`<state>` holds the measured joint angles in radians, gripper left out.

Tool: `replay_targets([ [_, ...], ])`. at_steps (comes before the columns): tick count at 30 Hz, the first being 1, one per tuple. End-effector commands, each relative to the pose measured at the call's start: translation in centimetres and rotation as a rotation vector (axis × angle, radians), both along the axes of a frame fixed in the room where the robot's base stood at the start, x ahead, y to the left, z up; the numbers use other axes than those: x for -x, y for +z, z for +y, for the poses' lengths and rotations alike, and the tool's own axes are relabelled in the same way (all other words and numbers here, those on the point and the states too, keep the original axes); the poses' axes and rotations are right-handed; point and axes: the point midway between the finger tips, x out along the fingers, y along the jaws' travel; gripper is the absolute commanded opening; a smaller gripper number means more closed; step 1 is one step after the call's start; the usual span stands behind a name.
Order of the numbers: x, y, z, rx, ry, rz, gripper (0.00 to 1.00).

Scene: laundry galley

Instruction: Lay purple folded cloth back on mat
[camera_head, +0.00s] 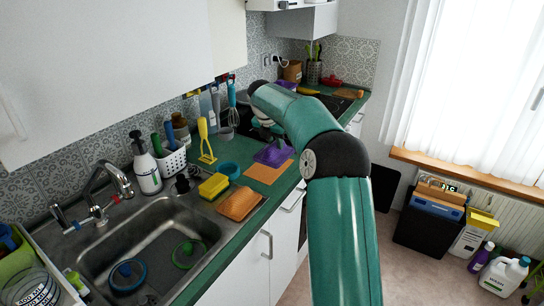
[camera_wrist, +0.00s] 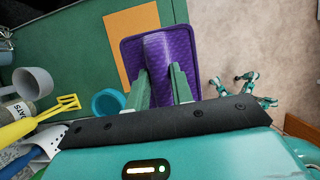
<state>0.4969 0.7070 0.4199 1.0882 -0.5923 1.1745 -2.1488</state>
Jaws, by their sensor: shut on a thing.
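The purple folded cloth (camera_head: 272,154) is in my gripper, which in the wrist view (camera_wrist: 161,78) has its two green fingers closed on a raised fold of the cloth (camera_wrist: 196,48). The orange mat (camera_head: 269,173) lies flat on the green counter. In the wrist view the mat (camera_wrist: 122,38) is left of the cloth, and the cloth covers part of its right side. The cloth's right part shows against the floor, past the counter edge. I cannot tell how high the cloth is above the counter. My arm partly hides the gripper in the head view.
A teal bowl (camera_wrist: 108,102) stands close to the left of the cloth. Green counter (camera_wrist: 60,50) is bare left of the mat in the wrist view.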

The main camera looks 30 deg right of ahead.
Motion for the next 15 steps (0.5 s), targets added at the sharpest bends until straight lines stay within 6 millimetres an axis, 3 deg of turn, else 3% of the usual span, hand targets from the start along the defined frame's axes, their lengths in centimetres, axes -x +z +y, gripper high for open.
replay_targets([
  [9,-4.7,-4.4,-1.5,-0.003,0.0,0.001,0.0],
  [15,-6.3,-6.3,-2.1,-0.002,0.0,-0.001,0.0],
])
